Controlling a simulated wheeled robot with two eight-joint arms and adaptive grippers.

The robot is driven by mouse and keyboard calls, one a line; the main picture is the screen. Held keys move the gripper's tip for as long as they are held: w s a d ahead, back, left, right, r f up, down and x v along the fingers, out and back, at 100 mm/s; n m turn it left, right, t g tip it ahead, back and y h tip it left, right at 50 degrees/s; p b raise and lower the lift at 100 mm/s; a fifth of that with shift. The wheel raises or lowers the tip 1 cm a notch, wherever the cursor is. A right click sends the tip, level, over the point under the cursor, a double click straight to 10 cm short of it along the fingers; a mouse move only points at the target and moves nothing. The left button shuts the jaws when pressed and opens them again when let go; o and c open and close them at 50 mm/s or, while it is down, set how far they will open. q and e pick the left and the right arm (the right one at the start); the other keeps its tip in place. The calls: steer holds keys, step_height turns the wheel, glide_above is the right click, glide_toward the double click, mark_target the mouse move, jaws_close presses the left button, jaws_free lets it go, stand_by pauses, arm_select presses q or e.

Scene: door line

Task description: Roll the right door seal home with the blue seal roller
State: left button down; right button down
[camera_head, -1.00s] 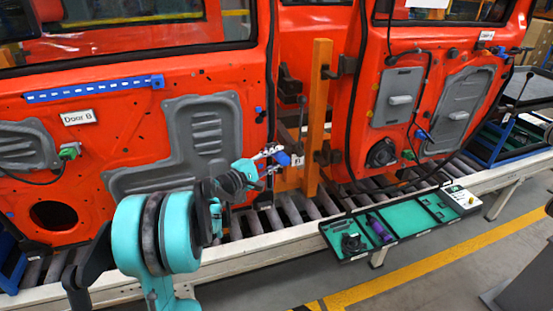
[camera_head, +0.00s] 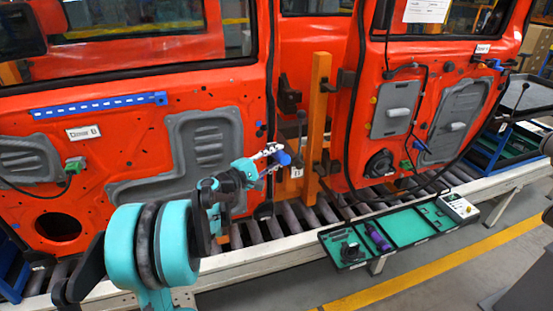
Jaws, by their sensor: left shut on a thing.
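My left gripper (camera_head: 272,160) is shut on the blue seal roller (camera_head: 284,157), whose blue end points right. It is in front of the right edge of the left door, left of the orange post, and apart from the right door. The right door (camera_head: 395,75) is red with grey panels. Its black seal (camera_head: 353,100) runs down its left edge and curves along the bottom; whether it is fully seated I cannot tell. The left door (camera_head: 110,180) also has a black strip (camera_head: 270,85) along its right edge. My right gripper is not in view.
An orange post (camera_head: 317,120) stands between the doors. A roller conveyor (camera_head: 240,235) with a pale rail runs below. A black tray with green lining (camera_head: 407,226) hangs at the rail, holding a purple tool (camera_head: 377,236) and a black item (camera_head: 350,252).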

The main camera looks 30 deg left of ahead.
arm_select(q)
steer(key=shift+r+p, duration=3.05)
steer(key=shift+r, duration=1.85)
step_height(320, 180, up, 7)
steer(key=p, duration=0.4)
steer(key=shift+p, duration=0.3)
steer(key=s+d+p, duration=0.2)
steer(key=s+d, duration=0.7)
steer(key=d, duration=0.2)
steer(key=shift+s+d, duration=0.15)
steer(key=shift+s, duration=0.2)
